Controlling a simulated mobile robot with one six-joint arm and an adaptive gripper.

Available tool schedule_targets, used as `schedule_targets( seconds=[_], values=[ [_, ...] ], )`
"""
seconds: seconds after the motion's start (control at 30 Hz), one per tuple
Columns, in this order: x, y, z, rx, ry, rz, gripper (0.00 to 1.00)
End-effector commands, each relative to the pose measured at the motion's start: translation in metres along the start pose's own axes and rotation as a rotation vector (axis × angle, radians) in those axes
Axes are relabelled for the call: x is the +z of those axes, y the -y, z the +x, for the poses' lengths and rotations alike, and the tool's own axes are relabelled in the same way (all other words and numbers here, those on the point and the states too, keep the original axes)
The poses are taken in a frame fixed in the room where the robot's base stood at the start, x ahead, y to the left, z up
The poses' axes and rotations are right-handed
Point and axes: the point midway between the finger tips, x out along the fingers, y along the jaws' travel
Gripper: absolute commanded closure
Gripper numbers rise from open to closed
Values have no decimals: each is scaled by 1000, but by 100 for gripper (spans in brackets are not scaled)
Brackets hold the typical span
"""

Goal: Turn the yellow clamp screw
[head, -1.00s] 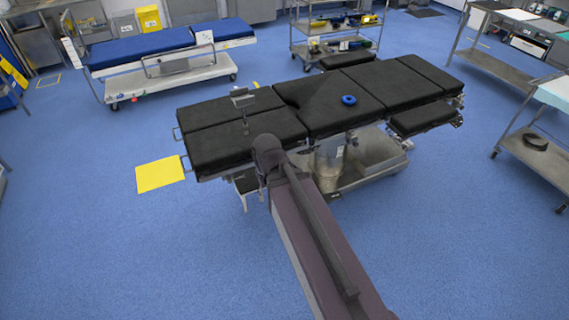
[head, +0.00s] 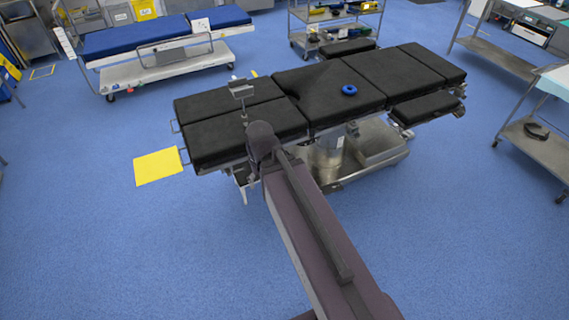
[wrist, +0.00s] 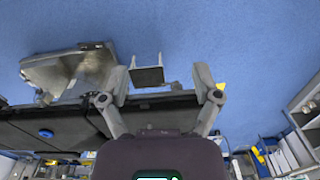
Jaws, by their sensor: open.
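The black-padded operating table (head: 335,92) lies across the middle of the head view. A small metal fixture (head: 241,90) on a thin post stands at its left section. My gripper (wrist: 160,82) is open in the wrist view, its two fingers apart with nothing held. A dark square plate with two light prongs (wrist: 148,77) shows between the fingers, apparently beyond them. I cannot make out the yellow clamp screw; a small yellow patch (wrist: 221,87) by the right finger is too small to identify. In the head view my arm hides the gripper at the table's near edge.
A blue ring (head: 349,90) lies on the table. A yellow floor square (head: 158,167) lies left of it. A blue-topped trolley (head: 165,40) stands at back left and a steel trolley (head: 540,140) at right. The blue floor in front is clear.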

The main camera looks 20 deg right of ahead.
Motion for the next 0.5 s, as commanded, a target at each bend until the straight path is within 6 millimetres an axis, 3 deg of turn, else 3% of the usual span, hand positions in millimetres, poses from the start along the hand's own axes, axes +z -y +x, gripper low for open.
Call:
schedule_targets(
  seconds=[0.5],
  values=[
    [-38, 11, 79, -224, -125, 295, 18]
  ],
)
